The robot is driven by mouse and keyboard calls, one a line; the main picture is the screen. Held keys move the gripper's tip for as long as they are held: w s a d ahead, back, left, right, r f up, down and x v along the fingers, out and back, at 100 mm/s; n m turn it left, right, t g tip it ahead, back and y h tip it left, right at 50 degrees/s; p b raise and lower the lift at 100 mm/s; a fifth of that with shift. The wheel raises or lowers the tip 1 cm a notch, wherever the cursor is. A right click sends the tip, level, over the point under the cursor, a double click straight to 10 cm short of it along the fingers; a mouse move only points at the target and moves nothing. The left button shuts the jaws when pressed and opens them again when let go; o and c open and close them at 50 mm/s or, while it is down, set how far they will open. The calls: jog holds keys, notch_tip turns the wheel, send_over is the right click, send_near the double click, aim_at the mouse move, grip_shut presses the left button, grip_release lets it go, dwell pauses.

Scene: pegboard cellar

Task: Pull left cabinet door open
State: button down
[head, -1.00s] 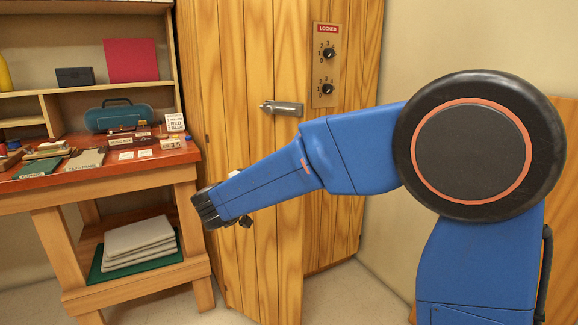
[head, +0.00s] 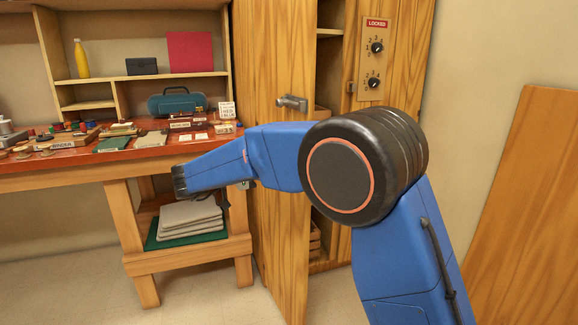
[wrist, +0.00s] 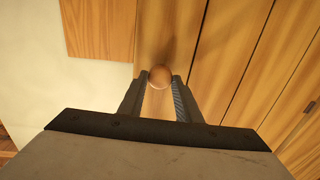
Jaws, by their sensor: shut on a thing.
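The left cabinet door (head: 285,215) is light wood with a silver latch handle (head: 291,103) near its free edge. It stands partly open, swung out toward me, with a gap to its right showing the cabinet inside. In the wrist view my gripper (wrist: 160,80) is shut on a round wooden knob (wrist: 160,75), with one finger on each side of it. In the head view my blue arm crosses in front of the door and mostly hides the gripper and knob.
The right side of the cabinet carries a dial panel (head: 376,62) marked LOCKED. A red-topped workbench (head: 110,152) with several small items stands to the left, with stacked grey sheets (head: 190,216) on its lower shelf. A wooden board (head: 530,200) leans at the right.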

jog(key=shift+a+r, duration=0.1)
jog(key=shift+a, duration=0.1)
dwell(0.3)
jog(key=c, duration=1.3)
grip_release()
jog(key=v, duration=0.7)
jog(key=shift+a, duration=0.25)
jog(key=shift+s, duration=0.15)
